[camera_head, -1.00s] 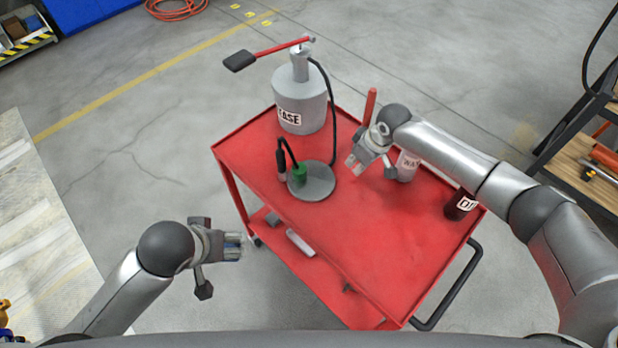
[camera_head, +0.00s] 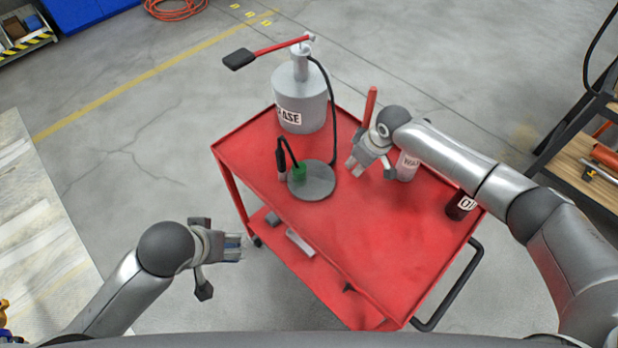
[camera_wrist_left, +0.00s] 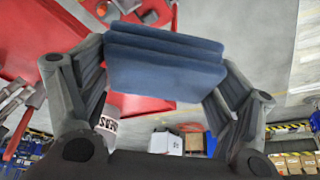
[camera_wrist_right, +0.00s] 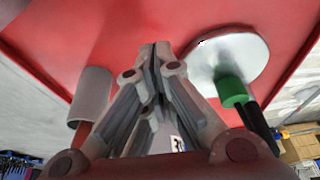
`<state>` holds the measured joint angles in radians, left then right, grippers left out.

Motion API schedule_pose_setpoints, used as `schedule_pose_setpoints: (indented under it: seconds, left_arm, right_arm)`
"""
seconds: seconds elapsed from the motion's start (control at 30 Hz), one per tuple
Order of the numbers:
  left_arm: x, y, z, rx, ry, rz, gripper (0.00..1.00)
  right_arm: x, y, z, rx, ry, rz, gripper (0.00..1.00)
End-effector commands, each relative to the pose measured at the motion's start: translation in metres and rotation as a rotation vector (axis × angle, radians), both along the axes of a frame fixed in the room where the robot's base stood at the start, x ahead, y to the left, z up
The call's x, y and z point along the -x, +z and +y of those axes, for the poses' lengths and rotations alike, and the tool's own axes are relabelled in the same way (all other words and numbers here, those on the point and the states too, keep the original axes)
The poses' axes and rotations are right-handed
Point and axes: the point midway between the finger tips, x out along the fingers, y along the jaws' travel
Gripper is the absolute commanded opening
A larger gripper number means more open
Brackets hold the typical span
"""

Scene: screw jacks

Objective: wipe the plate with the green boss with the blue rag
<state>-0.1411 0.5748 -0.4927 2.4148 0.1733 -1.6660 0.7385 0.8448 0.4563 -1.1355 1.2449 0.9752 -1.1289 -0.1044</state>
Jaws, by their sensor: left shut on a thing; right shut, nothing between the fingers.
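The grey round plate (camera_head: 318,184) with the green boss (camera_head: 299,173) lies on the red cart top, left of centre. In the right wrist view the plate (camera_wrist_right: 235,62) and the green boss (camera_wrist_right: 232,91) show at the right. My left gripper (camera_head: 236,247) is left of the cart, over the floor. It is shut on the folded blue rag (camera_wrist_left: 165,62), which fills the space between its fingers in the left wrist view. My right gripper (camera_head: 357,172) is shut and empty above the cart, just right of the plate.
A grey grease pump (camera_head: 301,95) stands behind the plate, its black hose curving down beside it. The front of the red cart top (camera_head: 365,245) is clear.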

Motion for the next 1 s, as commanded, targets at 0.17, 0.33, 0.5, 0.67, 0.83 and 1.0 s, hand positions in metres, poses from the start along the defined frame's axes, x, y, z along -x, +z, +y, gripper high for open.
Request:
schedule_pose_setpoints:
  seconds: [0.17, 0.33, 0.5, 0.67, 0.83, 1.0]
  left_arm:
    - [0.000, -0.003, 0.000, 0.000, 0.000, 0.000, 0.65]
    - [0.000, -0.005, 0.000, 0.000, 0.000, 0.000, 0.65]
    - [0.000, -0.007, 0.000, 0.000, 0.000, 0.000, 0.65]
    - [0.000, -0.009, 0.000, 0.000, 0.000, 0.000, 0.65]
    - [0.000, -0.012, 0.000, 0.000, 0.000, 0.000, 0.65]
    - [0.000, -0.014, 0.000, 0.000, 0.000, 0.000, 0.65]
  right_arm:
    - [0.000, -0.005, 0.000, 0.000, 0.000, 0.000, 0.00]
    - [0.000, -0.008, 0.000, 0.000, -0.001, 0.000, 0.00]
    - [0.000, -0.011, 0.000, 0.000, -0.001, 0.000, 0.00]
    - [0.000, -0.015, 0.000, 0.000, -0.001, 0.000, 0.00]
    - [0.000, -0.018, 0.000, 0.000, -0.001, 0.000, 0.00]
    - [0.000, -0.021, 0.000, 0.000, -0.001, 0.000, 0.00]
